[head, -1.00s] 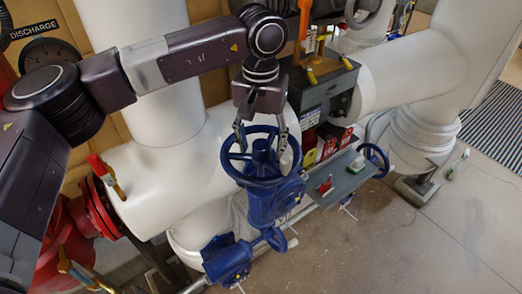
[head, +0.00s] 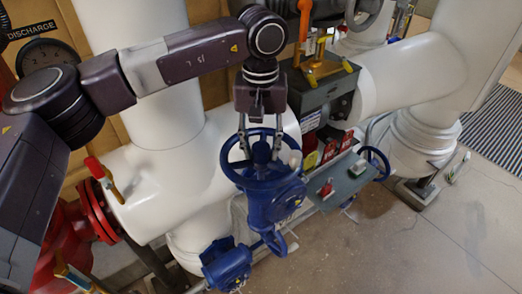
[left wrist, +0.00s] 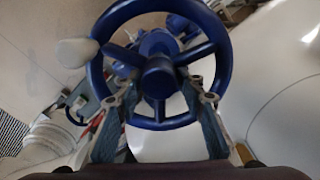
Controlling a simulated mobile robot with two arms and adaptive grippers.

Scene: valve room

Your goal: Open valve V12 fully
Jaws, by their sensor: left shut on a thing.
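A blue valve with a spoked handwheel (head: 226,164) stands in front of the white pipes in the head view. I cannot read a V12 label on it. My left gripper (head: 261,156) reaches down from above, with its fingers at the far part of the wheel around the hub. In the left wrist view the handwheel (left wrist: 97,85) fills the middle, and my left gripper (left wrist: 155,91) has a finger on each side of the lower spokes, shut on the wheel. A pale knob (left wrist: 76,52) sits at the rim. My right gripper is not in view.
A grey shelf (head: 352,178) with a red item (head: 326,188) lies right of the valve. A smaller blue handwheel (head: 376,163) is behind it. Red and yellow tags (head: 326,148) hang beside it. A red-handled lever (head: 97,168) is at left. The floor (head: 400,240) at lower right is clear.

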